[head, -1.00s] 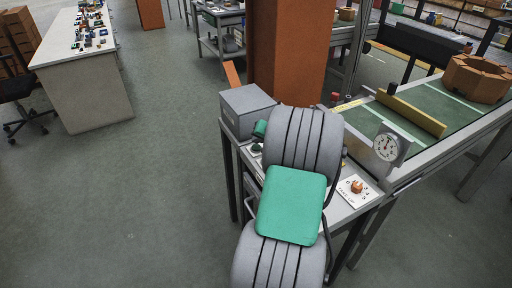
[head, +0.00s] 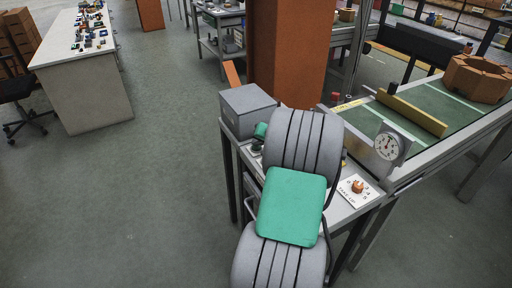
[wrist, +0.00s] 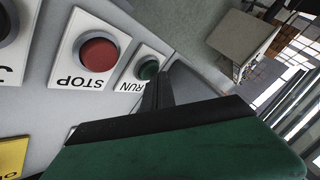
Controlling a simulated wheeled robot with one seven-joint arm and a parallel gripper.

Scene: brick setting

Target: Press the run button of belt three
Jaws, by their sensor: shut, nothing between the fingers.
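The green RUN button (wrist: 147,68) sits on a white plate marked RUN in the wrist view. The red STOP button (wrist: 98,53) is on a bigger plate to its left. My gripper (wrist: 158,88) is shut and empty. Its dark fingertips are just below and right of the RUN button in the picture; I cannot tell whether they touch it. In the head view, my arm covers most of the button panel and the fingertips cannot be made out. The belt (head: 441,104) runs off to the right, with a brown hexagonal ring on it.
A grey box (head: 248,110) stands at the panel's back left, before an orange pillar (head: 288,55). A dial gauge (head: 388,145) and an orange knob on a white plate (head: 358,187) are right of my arm. Open floor lies left.

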